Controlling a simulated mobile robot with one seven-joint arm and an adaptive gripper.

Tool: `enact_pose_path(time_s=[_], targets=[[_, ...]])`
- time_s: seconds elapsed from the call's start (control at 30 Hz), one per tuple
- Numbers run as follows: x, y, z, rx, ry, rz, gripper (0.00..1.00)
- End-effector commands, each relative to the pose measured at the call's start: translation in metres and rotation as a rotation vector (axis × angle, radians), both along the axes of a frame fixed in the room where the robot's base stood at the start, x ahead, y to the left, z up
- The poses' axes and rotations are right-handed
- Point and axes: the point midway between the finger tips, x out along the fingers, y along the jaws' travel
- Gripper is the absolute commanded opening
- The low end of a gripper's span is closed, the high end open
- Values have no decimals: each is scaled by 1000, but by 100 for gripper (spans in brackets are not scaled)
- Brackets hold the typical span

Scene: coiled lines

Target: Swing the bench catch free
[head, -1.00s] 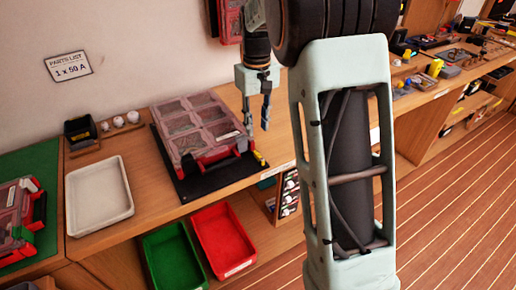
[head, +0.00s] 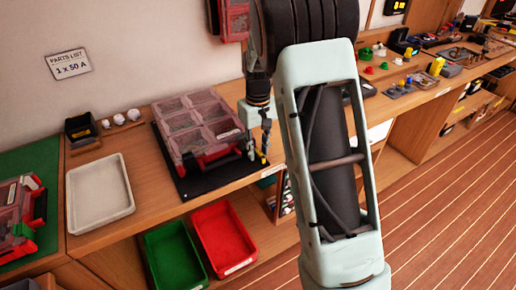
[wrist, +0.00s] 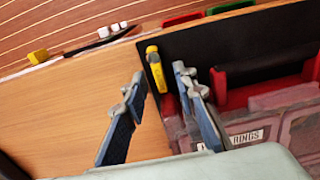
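A small yellow piece (wrist: 155,68), which looks like the bench catch, sits at the edge of the black mat (wrist: 200,42) beside the red-framed parts case (wrist: 285,95). In the head view the case (head: 196,125) lies closed on the bench, and the yellow piece is largely hidden by my gripper (head: 258,154). In the wrist view my gripper (wrist: 159,80) is open and empty. The yellow piece shows between and just beyond its fingertips; I cannot tell whether they touch it. The right finger overlaps the case's edge near a "RINGS" label (wrist: 245,137).
A pale tray (head: 98,195) and a black bin (head: 80,130) stand left on the bench. Green (head: 175,255) and red (head: 224,238) bins sit below the front edge. Another red case (head: 18,215) is at far left. Bare wood lies left of the tray-side mat edge.

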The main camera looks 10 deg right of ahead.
Motion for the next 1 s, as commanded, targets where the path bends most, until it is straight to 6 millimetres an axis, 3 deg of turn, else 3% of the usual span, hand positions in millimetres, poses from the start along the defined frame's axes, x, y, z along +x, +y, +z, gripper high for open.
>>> enact_pose_path(time_s=[0.03, 0.27, 0.67, 1.0], targets=[[0, 0, 0, 0, 0, 0, 26], [0, 0, 0, 0, 0, 0, 1], [0, -1, 1, 0, 0, -24, 0], [1, -6, 1, 0, 0, -218, 0]])
